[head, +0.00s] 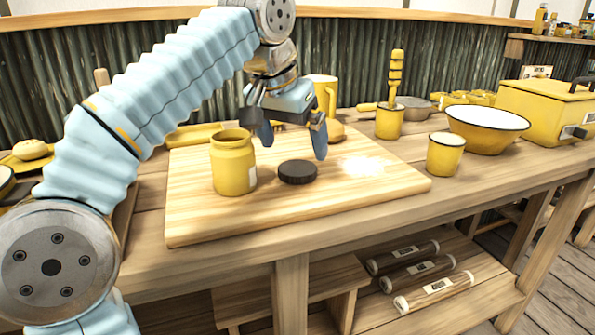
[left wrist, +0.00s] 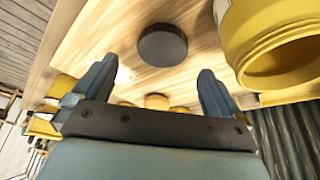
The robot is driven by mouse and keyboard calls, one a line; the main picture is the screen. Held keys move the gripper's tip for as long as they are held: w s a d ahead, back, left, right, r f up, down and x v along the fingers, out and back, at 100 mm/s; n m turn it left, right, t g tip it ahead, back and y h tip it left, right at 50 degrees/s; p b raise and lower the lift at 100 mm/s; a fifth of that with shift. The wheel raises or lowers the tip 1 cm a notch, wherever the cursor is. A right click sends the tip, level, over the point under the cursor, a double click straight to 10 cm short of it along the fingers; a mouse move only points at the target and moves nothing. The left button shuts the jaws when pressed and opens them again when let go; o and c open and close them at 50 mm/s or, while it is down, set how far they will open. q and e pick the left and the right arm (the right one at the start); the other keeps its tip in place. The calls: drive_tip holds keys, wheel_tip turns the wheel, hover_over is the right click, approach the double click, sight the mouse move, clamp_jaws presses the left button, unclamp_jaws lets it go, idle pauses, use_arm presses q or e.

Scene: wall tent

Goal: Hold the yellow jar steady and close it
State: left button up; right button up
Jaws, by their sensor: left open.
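The yellow jar (head: 233,163) stands upright and open-topped on the wooden board (head: 210,222), towards its left side. A dark round lid (head: 297,172) lies flat on the board to the right of the jar, apart from it. My left gripper (head: 293,146) is open and empty, above and just behind the lid, its fingers pointing down. In the left wrist view the lid (left wrist: 162,45) shows beyond the gap between the open fingertips (left wrist: 155,75), and the jar's open mouth (left wrist: 280,50) is at the right. My right gripper is not in view.
A yellow cup (head: 445,155), a large bowl (head: 487,128) and a yellow box (head: 548,110) stand on the bench to the right. A yellow pitcher (head: 325,92) is behind the gripper. The board's front right is clear. Rolled items (head: 433,290) lie on the shelf below.

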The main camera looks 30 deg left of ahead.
sight(297, 167)
use_arm(q)
drive_tip(key=x, duration=0.5)
drive_tip(key=shift+s+a+f, duration=0.15)
drive_tip(key=shift+f, duration=0.05)
drive_tip(key=c, duration=1.1)
drive_tip(key=shift+r, duration=0.1)
